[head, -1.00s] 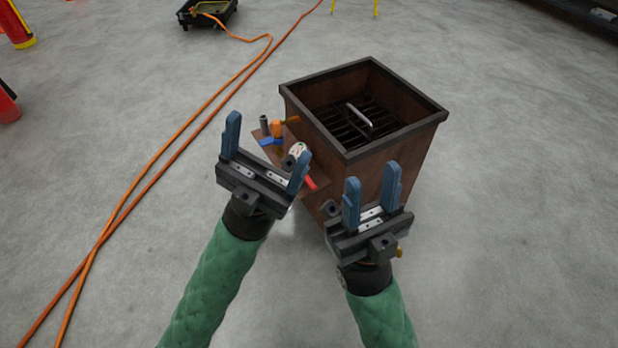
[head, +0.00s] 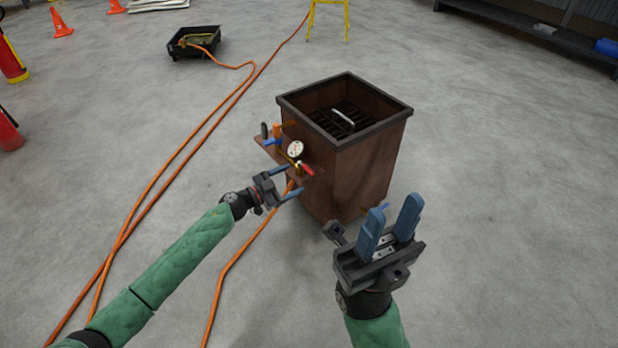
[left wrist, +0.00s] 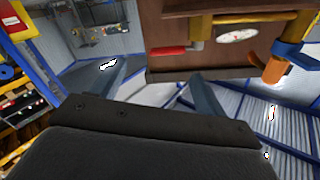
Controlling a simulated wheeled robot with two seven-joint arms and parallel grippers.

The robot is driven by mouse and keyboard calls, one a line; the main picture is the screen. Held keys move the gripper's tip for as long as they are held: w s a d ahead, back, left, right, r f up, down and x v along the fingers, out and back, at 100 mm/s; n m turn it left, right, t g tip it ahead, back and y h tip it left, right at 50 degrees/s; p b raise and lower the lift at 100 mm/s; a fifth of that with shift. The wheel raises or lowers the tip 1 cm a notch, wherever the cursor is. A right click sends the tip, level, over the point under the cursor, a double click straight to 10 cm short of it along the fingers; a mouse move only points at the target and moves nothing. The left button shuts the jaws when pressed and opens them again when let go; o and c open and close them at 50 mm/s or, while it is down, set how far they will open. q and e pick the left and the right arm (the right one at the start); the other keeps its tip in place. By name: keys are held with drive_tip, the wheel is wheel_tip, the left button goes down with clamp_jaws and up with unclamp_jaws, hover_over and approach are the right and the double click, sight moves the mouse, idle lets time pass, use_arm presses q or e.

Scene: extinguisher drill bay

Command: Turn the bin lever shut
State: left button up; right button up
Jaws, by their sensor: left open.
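The brown metal bin (head: 362,178) stands on the floor, with a small fittings shelf (head: 268,150) on its left side. On it are a red lever (head: 307,169), a white gauge (head: 295,149), a blue lever (head: 272,142) and an orange handle (head: 277,130). I cannot tell which is the bin lever. My left gripper (head: 290,181) is open and empty, just below and left of the red lever. The left wrist view shows the red lever (left wrist: 168,51) above and between the spread fingers, apart from them. My right gripper (head: 392,222) is open and empty in front of the bin.
An orange hose (head: 228,270) runs over the floor below my left arm. A black tray (head: 193,42) and a yellow stand (head: 330,18) are at the back. The floor right of the bin is clear.

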sight(308, 168)
use_arm(q)
drive_tip(key=shift+w+d+f+n+t+b, duration=0.1)
drive_tip(key=shift+w+d+n+t+b, duration=0.3)
drive_tip(key=shift+w+d+n+b, duration=1.45)
drive_tip(key=shift+w+d+n+p, duration=0.35)
drive_tip(key=shift+w+d+p, duration=0.45)
drive_tip(key=shift+d, duration=0.3)
drive_tip(key=c, duration=1.4)
